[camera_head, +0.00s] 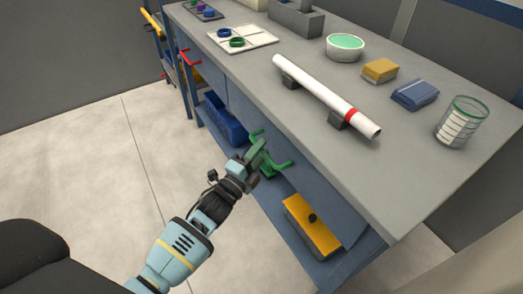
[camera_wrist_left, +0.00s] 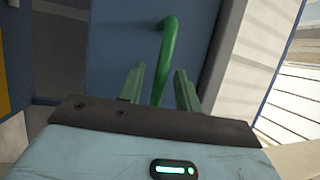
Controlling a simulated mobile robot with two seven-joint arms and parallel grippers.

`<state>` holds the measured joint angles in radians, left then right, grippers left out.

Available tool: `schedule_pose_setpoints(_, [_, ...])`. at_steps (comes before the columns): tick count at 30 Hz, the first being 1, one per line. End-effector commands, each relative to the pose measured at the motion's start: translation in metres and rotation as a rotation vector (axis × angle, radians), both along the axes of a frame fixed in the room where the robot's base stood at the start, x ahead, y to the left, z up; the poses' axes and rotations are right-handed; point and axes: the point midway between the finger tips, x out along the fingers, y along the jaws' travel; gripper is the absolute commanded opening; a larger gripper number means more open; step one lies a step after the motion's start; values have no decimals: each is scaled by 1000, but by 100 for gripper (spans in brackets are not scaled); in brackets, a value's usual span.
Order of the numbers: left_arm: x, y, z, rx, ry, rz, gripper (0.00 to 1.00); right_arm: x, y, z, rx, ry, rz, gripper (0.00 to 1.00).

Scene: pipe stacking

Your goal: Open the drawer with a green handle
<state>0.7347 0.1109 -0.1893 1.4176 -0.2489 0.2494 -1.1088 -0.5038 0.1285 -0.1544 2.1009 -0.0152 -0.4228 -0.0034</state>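The green handle (camera_head: 284,165) is on the blue drawer front under the workbench, partly hidden by my left gripper in the head view. The handle (camera_wrist_left: 168,50) also shows in the left wrist view, as a bent green bar against the blue drawer front (camera_wrist_left: 115,35). My left gripper (camera_head: 262,157) is at the handle. In the left wrist view its two green fingers (camera_wrist_left: 160,88) stand apart, with the bar between them and a gap visible on the sides. I cannot tell whether a finger touches the bar. The drawer looks shut. My right gripper is not in view.
The grey benchtop (camera_head: 250,75) holds a white pipe (camera_head: 315,92) on supports, a bowl (camera_head: 345,47), yellow and blue blocks, and a glass (camera_head: 460,122). Below are a blue bin (camera_head: 224,122) and a yellow box (camera_head: 312,225). Floor to the left is clear.

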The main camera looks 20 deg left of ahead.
Motion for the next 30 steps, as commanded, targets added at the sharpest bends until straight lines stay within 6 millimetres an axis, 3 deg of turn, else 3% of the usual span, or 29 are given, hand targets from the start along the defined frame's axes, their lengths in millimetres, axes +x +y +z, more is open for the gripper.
schedule_pose_setpoints(12, [8, -2, 2, -1, 0, -1, 34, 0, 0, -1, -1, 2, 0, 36])
schedule_pose_setpoints(20, [8, -2, 2, -1, 0, 0, 0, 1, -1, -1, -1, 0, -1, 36])
schedule_pose_setpoints(30, [7, -2, 2, -1, 0, 0, 0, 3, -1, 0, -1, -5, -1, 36])
